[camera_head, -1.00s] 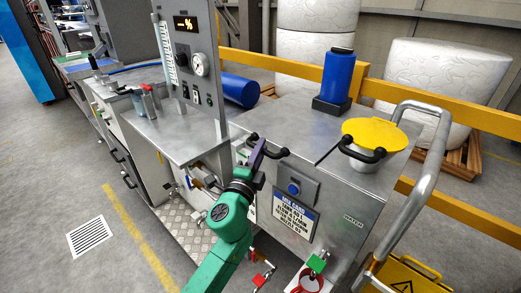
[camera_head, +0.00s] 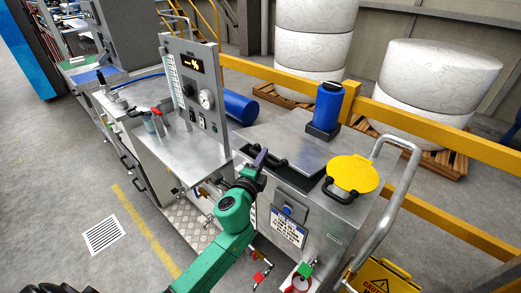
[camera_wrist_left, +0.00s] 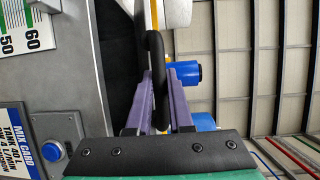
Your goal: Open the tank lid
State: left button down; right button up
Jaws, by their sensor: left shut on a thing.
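The tank is the grey metal cabinet (camera_head: 335,225) on the right, with a flat metal lid (camera_head: 288,135) on top. A black bar handle (camera_head: 275,162) is at the lid's front edge. My left gripper (camera_head: 261,160) is shut on this handle. In the left wrist view the black handle (camera_wrist_left: 154,75) runs between the purple fingers (camera_wrist_left: 160,100). A dark gap shows beside the handle there, and a dark band shows under the lid's front edge in the head view, so the lid looks slightly raised. My right gripper is out of view.
A blue canister (camera_head: 327,105) stands at the back of the cabinet top. A yellow round cover (camera_head: 353,173) with a black handle is to its right. A gauge panel (camera_head: 197,85) rises left of the lid. A metal rail (camera_head: 395,195) bounds the right side.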

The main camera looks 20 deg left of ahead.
pick_arm(q)
jog(key=shift+w+d+r+p, duration=0.25)
jog(key=shift+w+r+p, duration=0.5)
jog(key=shift+r, duration=0.55)
jog(key=shift+w+d+r+p, duration=0.2)
jog(key=shift+w+r+p, duration=0.2)
jog(key=shift+r+p, duration=0.75)
jog(key=shift+w+d+r+p, duration=0.25)
jog(key=shift+w+r+p, duration=0.4)
jog(key=shift+r, duration=0.8)
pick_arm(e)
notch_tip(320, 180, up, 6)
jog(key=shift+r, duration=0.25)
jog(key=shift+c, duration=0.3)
